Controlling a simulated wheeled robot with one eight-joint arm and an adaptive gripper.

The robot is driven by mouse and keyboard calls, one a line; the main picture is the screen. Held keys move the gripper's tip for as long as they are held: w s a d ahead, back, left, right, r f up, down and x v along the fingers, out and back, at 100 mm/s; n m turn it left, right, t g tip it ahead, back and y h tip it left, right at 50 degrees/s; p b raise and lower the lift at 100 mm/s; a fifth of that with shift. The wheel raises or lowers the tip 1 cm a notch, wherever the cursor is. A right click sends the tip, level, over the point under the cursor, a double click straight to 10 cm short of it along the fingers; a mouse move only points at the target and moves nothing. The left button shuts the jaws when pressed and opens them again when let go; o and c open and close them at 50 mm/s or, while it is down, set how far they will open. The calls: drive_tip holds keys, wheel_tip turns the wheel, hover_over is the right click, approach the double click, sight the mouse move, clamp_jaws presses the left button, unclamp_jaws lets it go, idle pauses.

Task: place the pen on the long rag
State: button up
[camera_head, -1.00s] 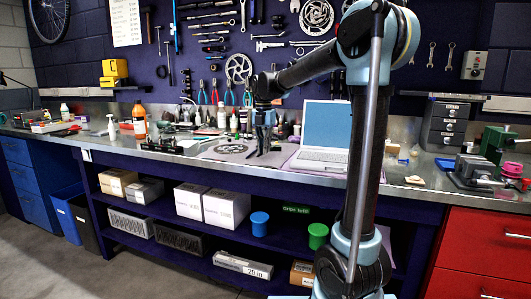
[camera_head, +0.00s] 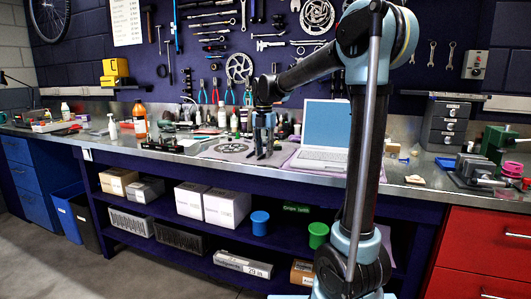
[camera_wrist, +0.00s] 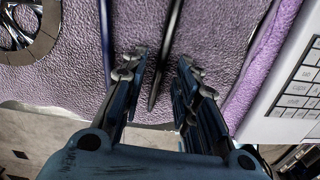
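A purple, rough-textured rag (camera_wrist: 215,30) fills the upper part of the wrist view; it also shows on the bench left of the laptop in the head view (camera_head: 207,152). A thin dark pen (camera_wrist: 166,50) lies over the rag, between the fingers of my gripper (camera_wrist: 158,68). The fingers are spread, with a visible gap on either side of the pen. In the head view my gripper (camera_head: 264,156) points down at the rag, close to the bench top. The pen is too small to make out there.
A second thin dark rod (camera_wrist: 105,35) lies left of the pen. A brake disc (camera_wrist: 28,28) rests on the rag at the left. An open laptop (camera_head: 322,135) stands close on the right. Bottles and small tools crowd the bench behind.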

wheel_tip(320, 180, up, 12)
idle(0.5)
drive_tip(key=shift+f, duration=0.1)
